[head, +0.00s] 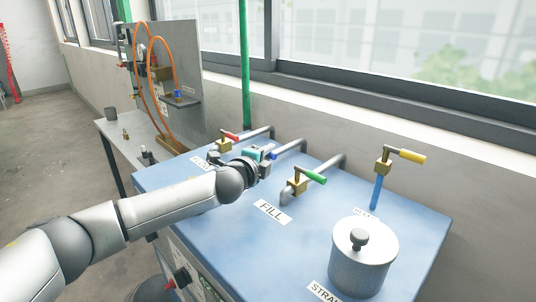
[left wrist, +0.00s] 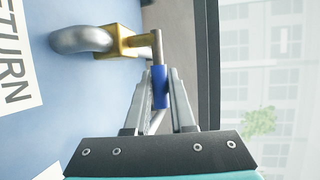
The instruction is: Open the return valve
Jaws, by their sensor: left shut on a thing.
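The return valve has a brass body (left wrist: 116,42) on a curved grey pipe, with a metal lever ending in a blue grip (left wrist: 160,90). The "RETURN" label (left wrist: 14,62) lies beside it on the blue top. My left gripper (left wrist: 161,78) is shut on the blue grip, one finger on each side. In the head view, my left gripper (head: 264,165) is at the valve between the red-handled and green-handled ones and hides most of its body. A bit of the blue grip (head: 272,156) shows there. My right gripper is not in view.
A red-handled valve (head: 230,137) stands close behind, and the green-handled fill valve (head: 300,183) is close in front. A yellow-handled valve (head: 402,155) and a lidded metal pot (head: 362,262) stand to the right. A wall with a window runs behind the blue table (head: 230,248).

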